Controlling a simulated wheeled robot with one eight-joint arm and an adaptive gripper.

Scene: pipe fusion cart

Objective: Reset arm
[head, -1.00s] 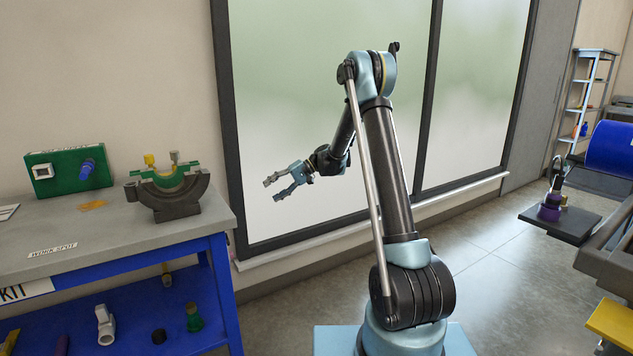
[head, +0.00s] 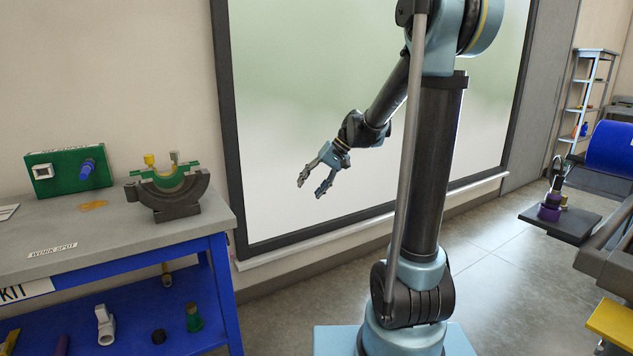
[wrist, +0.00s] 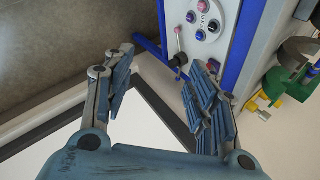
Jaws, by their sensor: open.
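My gripper (head: 312,186) is open and empty in the head view.
The workbench (head: 110,238) at left holds a green box (head: 68,170) and a dark clamp with a green top (head: 172,187). Its blue lower shelf (head: 125,325) carries several small parts. A blue drum (head: 612,148) and a dark platform (head: 560,222) stand at right. Open floor lies behind my arm.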

